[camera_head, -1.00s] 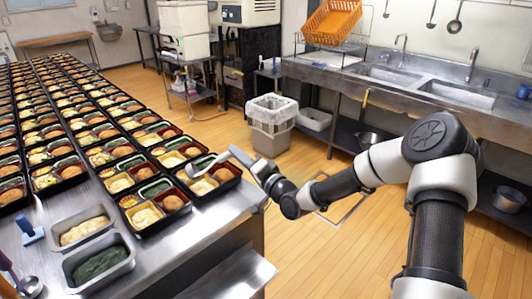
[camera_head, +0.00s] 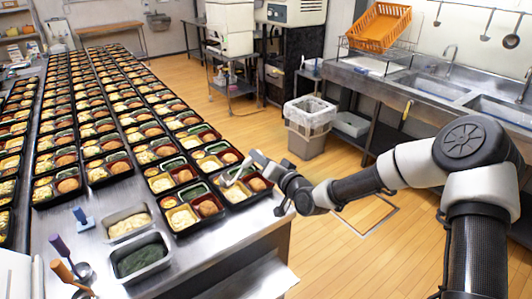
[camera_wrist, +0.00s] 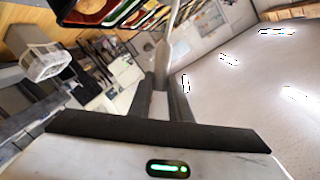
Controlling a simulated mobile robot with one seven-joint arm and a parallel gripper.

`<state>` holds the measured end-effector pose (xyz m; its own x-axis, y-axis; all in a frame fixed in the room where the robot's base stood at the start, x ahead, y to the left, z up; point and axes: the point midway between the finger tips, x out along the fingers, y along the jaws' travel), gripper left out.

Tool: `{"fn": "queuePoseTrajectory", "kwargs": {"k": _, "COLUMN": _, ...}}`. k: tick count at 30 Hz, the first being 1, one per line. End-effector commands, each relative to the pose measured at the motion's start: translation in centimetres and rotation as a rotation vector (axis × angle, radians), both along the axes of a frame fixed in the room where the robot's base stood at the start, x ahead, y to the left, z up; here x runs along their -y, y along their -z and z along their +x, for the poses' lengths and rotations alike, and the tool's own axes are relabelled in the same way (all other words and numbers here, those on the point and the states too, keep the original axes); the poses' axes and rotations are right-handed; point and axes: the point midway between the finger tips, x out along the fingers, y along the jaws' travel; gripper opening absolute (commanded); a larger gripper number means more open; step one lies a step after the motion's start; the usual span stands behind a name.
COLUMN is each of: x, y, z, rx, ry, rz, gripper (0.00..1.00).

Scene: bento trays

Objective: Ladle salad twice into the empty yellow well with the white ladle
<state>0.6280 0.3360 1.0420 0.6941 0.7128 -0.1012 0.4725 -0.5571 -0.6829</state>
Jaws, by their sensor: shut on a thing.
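My gripper (camera_head: 279,172) is shut on the white ladle (camera_head: 256,158). The ladle's pale handle (camera_wrist: 172,38) also rises from between the fingers (camera_wrist: 162,92) in the wrist view. In the head view the ladle's lower end is over or in the corner bento tray (camera_head: 252,203) at the counter's right edge; contact and any load cannot be made out. That tray has a yellow well (camera_head: 237,194) beside a brown item. Whether the well is empty is unclear. A metal pan of pale salad (camera_head: 128,224) sits at the counter's near side, left of the trays.
A pan of dark green food (camera_head: 140,259) is in front of the salad pan. Utensils with blue, purple and orange handles (camera_head: 62,270) stand at left. Rows of filled bento trays cover the counter behind. A bin (camera_head: 308,128) and open floor lie to the right.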

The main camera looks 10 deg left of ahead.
Motion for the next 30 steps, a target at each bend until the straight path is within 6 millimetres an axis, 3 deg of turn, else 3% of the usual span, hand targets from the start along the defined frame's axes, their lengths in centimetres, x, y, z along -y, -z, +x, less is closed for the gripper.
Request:
{"fn": "queuePoseTrajectory", "kwargs": {"k": 1, "x": -0.8, "y": -1.4, "z": -0.3, "rx": 0.014, "ry": -0.005, "rz": -0.035, "gripper": 0.00}}
{"fn": "queuePoseTrajectory", "kwargs": {"k": 14, "x": -4.5, "y": -4.5, "z": -1.6, "rx": 0.119, "ry": -0.004, "rz": -0.325, "gripper": 0.00}}
{"fn": "queuePoseTrajectory", "kwargs": {"k": 24, "x": -9.3, "y": -5.4, "z": -3.4, "rx": 0.237, "ry": -0.005, "rz": -0.643, "gripper": 0.00}}
{"fn": "queuePoseTrajectory", "kwargs": {"k": 28, "x": -10.6, "y": -5.8, "z": -3.8, "rx": 0.269, "ry": -0.004, "rz": -0.737, "gripper": 0.00}}
{"fn": "queuePoseTrajectory", "kwargs": {"k": 30, "x": -10.2, "y": -6.4, "z": -3.5, "rx": 0.268, "ry": 0.003, "rz": -0.741, "gripper": 0.00}}
